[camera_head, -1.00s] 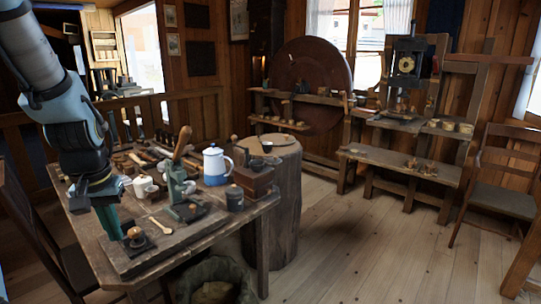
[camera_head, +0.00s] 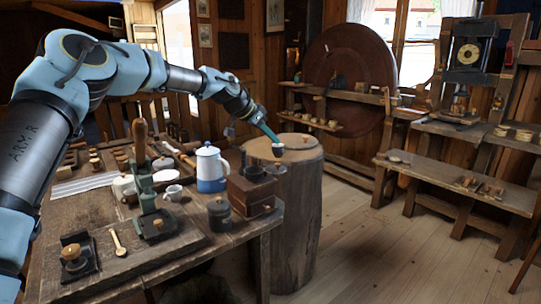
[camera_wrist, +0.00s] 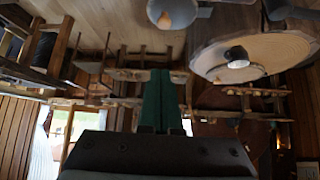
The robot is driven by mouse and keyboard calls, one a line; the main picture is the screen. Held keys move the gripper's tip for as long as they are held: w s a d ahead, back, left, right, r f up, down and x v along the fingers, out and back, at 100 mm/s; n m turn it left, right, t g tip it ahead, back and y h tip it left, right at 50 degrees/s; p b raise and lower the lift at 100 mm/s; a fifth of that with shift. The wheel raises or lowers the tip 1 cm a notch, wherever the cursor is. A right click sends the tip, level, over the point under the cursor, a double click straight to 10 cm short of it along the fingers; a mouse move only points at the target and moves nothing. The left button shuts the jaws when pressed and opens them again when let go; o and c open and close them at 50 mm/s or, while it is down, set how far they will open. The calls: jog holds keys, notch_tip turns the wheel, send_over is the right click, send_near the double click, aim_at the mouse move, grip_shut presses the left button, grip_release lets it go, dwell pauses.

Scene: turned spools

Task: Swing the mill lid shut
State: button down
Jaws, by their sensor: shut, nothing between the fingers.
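The mill, as far as I can tell, is the brown wooden box (camera_head: 251,197) at the table's right corner in the head view. A dark round cup-like part sits on top of it. A thin dark upright piece shows at its left; I cannot clearly make out whether this is the lid. My gripper (camera_head: 273,137) is shut and empty, above and to the right of the mill, over the stump's near side. In the wrist view its green fingers (camera_wrist: 160,85) lie together with nothing between them. The mill is not clearly recognizable there.
A white and blue pot (camera_head: 211,168) stands left of the mill, and a dark lidded jar (camera_head: 219,214) in front. A green press with a tall wooden handle (camera_head: 143,165) is further left. A small dark cup (camera_head: 278,151) stands on the stump (camera_head: 298,215), close below my fingers.

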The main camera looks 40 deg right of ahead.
aim_at(278, 164)
jog(key=p+x, duration=0.1)
jog(key=x, duration=0.1)
jog(key=p+x, duration=0.2)
jog(key=x, duration=0.1)
jog(key=a+f+p+x, duration=0.1)
jog(key=p+x, duration=0.1)
jog(key=x, duration=0.1)
jog(key=shift+w+d+f, duration=0.1)
jog(key=shift+w+f, duration=0.05)
jog(key=shift+f, duration=0.05)
jog(key=shift+w+a+f+p, duration=0.1)
jog(key=shift+a+f+p, duration=0.1)
jog(key=shift+a, duration=0.2)
jog(key=shift+a+f+p, duration=0.15)
jog(key=shift+a+p, duration=0.05)
jog(key=shift+a, duration=0.2)
jog(key=shift+a+m+b, duration=0.2)
jog(key=shift+m+b, duration=0.1)
jog(key=shift+b, duration=0.15)
jog(key=shift+a+f+m+g+b, duration=0.1)
jog(key=shift+a+m+g+b, duration=0.1)
jog(key=shift+m+g+b, duration=0.15)
